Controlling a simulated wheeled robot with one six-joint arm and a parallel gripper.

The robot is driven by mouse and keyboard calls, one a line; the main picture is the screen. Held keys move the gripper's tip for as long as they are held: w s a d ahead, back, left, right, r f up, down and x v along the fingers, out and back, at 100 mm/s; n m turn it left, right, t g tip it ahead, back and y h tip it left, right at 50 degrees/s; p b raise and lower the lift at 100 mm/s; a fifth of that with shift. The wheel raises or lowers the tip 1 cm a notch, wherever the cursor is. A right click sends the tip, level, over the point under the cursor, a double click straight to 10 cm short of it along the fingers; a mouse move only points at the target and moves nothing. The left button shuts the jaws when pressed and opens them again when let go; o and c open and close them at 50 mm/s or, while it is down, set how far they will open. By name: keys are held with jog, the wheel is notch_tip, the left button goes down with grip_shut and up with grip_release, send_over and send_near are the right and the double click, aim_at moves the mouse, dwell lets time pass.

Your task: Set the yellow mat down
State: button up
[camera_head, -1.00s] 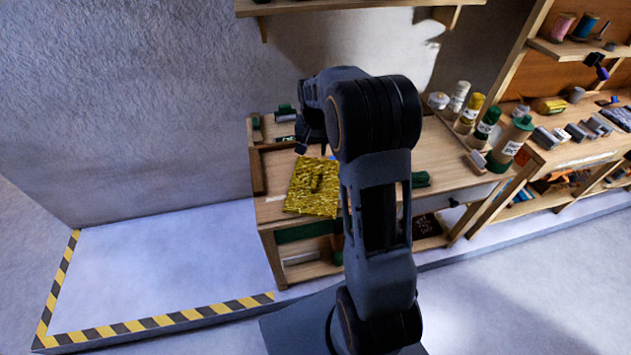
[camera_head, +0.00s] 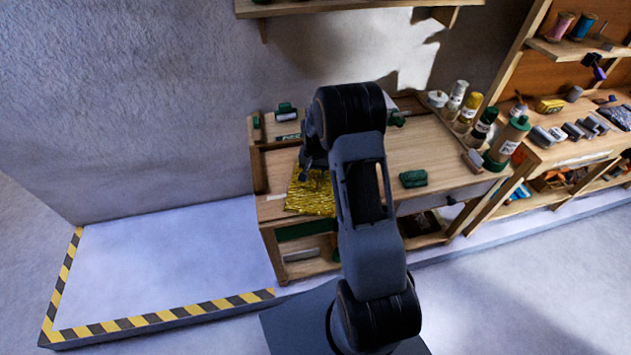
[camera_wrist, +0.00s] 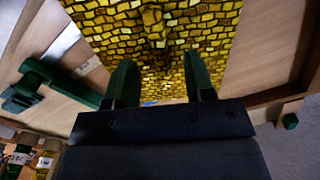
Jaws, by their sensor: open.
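The yellow mat (camera_head: 308,201) has a brick-like woven pattern and lies on the left end of the wooden bench, near its front edge. My gripper (camera_head: 314,173) is over the mat's upper part, and my arm hides the mat's right side. In the wrist view the mat (camera_wrist: 205,30) fills the top middle, with a raised fold running along its centre. The two green fingers of my gripper (camera_wrist: 160,66) stand apart, on either side of the line of that fold. Nothing is clearly held between them. Whether the fingertips touch the mat I cannot tell.
The bench top (camera_head: 440,150) is mostly clear to the right, apart from a dark green bundle (camera_head: 413,179). Several bottles, including a large one with a green cap (camera_head: 507,143), stand at its right end. A raised wooden edge (camera_head: 258,172) borders the bench's left side.

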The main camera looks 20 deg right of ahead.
jog(key=shift+f, duration=1.35)
grip_shut()
